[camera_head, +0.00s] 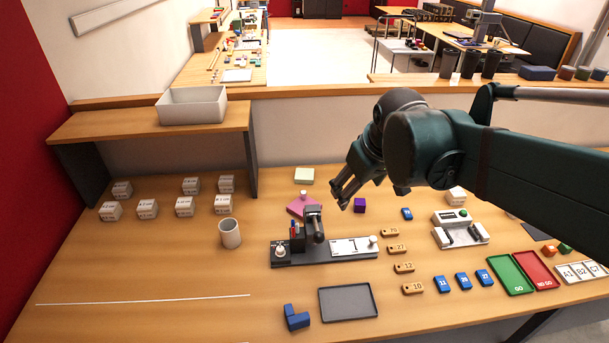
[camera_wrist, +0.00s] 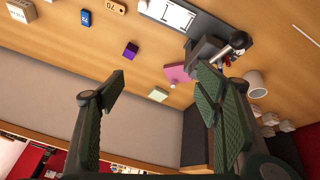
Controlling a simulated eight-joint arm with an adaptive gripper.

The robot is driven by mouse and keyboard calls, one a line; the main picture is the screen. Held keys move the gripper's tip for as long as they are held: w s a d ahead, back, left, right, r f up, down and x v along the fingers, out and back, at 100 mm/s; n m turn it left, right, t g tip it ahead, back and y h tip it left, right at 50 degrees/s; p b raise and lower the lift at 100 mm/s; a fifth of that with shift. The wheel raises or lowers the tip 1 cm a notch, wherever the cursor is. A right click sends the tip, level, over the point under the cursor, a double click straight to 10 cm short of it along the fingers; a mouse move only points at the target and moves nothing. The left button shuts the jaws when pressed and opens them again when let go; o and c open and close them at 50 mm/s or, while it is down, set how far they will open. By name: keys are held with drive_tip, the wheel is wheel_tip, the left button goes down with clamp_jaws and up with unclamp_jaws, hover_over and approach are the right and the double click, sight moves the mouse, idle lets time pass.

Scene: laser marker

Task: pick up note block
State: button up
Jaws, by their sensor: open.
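The note block, a pale yellow-green block (camera_head: 304,175), lies flat near the back edge of the wooden table in the head view. In the wrist view the note block (camera_wrist: 158,94) shows between the two fingers, well beyond them. My gripper (camera_head: 343,193) is open and empty above the table, to the right of the block in the head view. Its spread fingers (camera_wrist: 160,72) also show in the wrist view. Nothing hides the block.
A pink plate with a white knob (camera_head: 297,208) lies just in front of the block. A purple cube (camera_head: 360,204) sits to its right. The laser marker (camera_head: 314,229) stands in front. A raised shelf (camera_head: 115,122) bearing a white bin (camera_head: 192,106) is at the back left.

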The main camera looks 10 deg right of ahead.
drive_tip(key=w+a+r+n+g+p, duration=0.1)
drive_tip(key=w+a+n+p, duration=0.15)
drive_tip(key=w, duration=0.75)
drive_tip(key=n+g+p, duration=0.4)
drive_tip(key=n+p, duration=0.3)
drive_tip(key=n, duration=0.2)
hover_over(306, 173)
drive_tip(key=s, duration=0.1)
wheel_tip(306, 173, down, 17)
drive_tip(key=shift+s+f, duration=0.1)
drive_tip(key=shift+w+a+f, duration=0.15)
drive_tip(key=shift+w+f, duration=0.1)
drive_tip(key=shift+f, duration=0.25)
drive_tip(key=shift+f, duration=1.3)
drive_tip(key=shift+w+f, duration=0.2)
drive_tip(key=shift+f, duration=2.4)
